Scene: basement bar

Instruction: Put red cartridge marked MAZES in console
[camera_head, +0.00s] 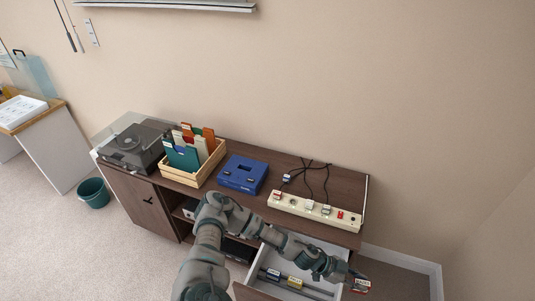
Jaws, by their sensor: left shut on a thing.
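A red cartridge (361,286) with a pale label is at the lower right; the label's wording is too small to read. My left gripper (349,279) is shut on it, holding it at the right end of the open drawer. The blue console (243,174) sits on top of the brown cabinet, left of the power strip and well up and left of the gripper. It has small dark openings on its top. My right gripper is out of view.
The open white drawer (318,285) holds a yellow cartridge (295,283) and a dark blue cartridge (273,274). On the cabinet top (345,184) are a power strip (315,210) with cables, a wooden crate of records (207,174) and a turntable (135,147).

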